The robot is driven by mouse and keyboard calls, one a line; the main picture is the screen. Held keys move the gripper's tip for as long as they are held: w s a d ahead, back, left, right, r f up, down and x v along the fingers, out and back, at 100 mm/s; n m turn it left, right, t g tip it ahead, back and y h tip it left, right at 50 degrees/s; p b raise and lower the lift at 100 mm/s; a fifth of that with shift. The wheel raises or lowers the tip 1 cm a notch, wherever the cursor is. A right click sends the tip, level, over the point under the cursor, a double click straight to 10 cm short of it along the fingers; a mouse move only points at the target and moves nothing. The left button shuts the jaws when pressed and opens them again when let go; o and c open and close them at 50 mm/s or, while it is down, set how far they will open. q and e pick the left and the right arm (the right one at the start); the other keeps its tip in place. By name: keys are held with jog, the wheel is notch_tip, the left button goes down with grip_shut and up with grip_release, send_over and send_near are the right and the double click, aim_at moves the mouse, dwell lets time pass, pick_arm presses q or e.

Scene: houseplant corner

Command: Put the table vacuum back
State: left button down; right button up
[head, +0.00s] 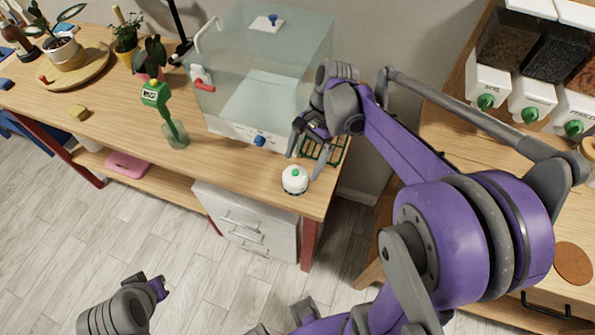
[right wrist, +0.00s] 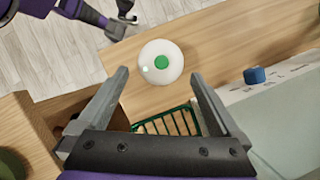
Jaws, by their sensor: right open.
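The table vacuum (head: 295,180) looks like a small white dome with a green button on top. It stands upright near the front right corner of the wooden table (head: 150,120); it also shows in the right wrist view (right wrist: 160,62). My right gripper (head: 304,166) is open and empty, with its fingers spread just behind and above the vacuum. In the right wrist view the vacuum lies beyond the fingertips (right wrist: 158,78), not between them. A green wire rack (head: 325,150) lies behind it at the table's right edge, partly hidden by my gripper. My left gripper (head: 158,287) hangs low over the floor; its jaws are unclear.
A shelf with dispensers (head: 533,95) is at the right. The table's front left is mostly clear.

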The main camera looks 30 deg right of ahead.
jog(key=s+v, duration=0.1)
jog(key=v, duration=0.4)
jog(key=s+a+f+n+t+h, duration=0.4)
jog(key=s+n, duration=0.5)
jog(key=n, duration=0.6)
jog(key=a+f+t, duration=0.2)
jog(key=a, duration=0.1)
jog(key=shift+s+a+f+t, duration=0.2)
jog(key=shift+a+f+t, duration=0.1)
jog(key=shift+a+t, duration=0.1)
